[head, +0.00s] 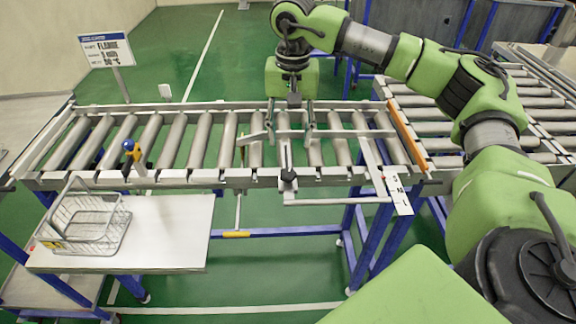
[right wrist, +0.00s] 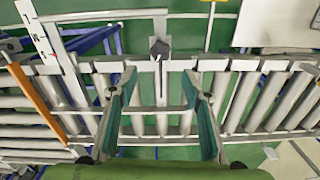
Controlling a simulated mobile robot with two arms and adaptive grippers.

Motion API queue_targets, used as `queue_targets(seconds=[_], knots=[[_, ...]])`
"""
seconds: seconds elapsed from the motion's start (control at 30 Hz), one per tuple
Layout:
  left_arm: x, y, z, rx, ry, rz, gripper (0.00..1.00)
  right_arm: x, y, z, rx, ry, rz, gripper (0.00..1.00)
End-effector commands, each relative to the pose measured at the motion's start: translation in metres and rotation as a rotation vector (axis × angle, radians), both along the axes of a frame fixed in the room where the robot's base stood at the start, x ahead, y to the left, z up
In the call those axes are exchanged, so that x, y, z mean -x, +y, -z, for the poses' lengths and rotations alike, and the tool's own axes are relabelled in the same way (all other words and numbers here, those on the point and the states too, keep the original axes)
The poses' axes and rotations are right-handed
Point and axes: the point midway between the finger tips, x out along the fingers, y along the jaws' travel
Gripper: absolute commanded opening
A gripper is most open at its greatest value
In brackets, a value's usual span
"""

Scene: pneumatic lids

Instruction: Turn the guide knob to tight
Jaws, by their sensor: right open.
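The guide knob (head: 289,177) is a small dark knob at the front end of a grey slotted bar, by the near rail of the roller conveyor. It also shows in the right wrist view (right wrist: 160,48), above the middle, beyond my fingertips. My right gripper (head: 291,127) is open and empty, pointing down over the rollers behind the knob. In the right wrist view its two teal-padded fingers (right wrist: 160,97) stand wide apart on either side of the slotted bar, clear of the knob. Whether the knob is loose or tight cannot be told. My left gripper is not in view.
A scale plate with size letters (head: 399,193) hangs at the near rail, right of the knob. A blue-topped yellow item (head: 131,149) stands at the conveyor's left. A wire basket (head: 85,221) sits on a white table (head: 175,235). A sign (head: 106,49) stands behind.

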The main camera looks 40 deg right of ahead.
Motion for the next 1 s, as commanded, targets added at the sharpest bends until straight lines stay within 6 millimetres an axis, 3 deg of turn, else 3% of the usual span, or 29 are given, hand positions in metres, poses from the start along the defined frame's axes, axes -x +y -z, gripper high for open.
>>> queue_targets(seconds=[0.3, 0.5, 0.7, 0.93, 0.97, 1.0], knots=[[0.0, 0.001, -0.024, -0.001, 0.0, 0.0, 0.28, 0.0, 0.002, 0.066, -0.001, 0.004, 0.001, 0.44], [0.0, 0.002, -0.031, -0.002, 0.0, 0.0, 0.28, -0.001, 0.003, 0.096, -0.002, 0.002, 0.0, 0.44], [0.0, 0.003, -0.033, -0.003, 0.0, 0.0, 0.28, -0.001, 0.003, 0.108, -0.001, 0.0, 0.001, 0.44], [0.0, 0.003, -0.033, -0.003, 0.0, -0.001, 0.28, -0.002, 0.003, 0.109, -0.002, 0.0, 0.001, 0.44], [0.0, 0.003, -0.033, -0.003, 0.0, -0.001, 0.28, -0.002, 0.003, 0.109, -0.002, 0.0, 0.001, 0.42], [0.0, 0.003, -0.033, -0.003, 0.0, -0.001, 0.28, -0.002, 0.003, 0.109, -0.002, 0.0, 0.001, 0.31]])
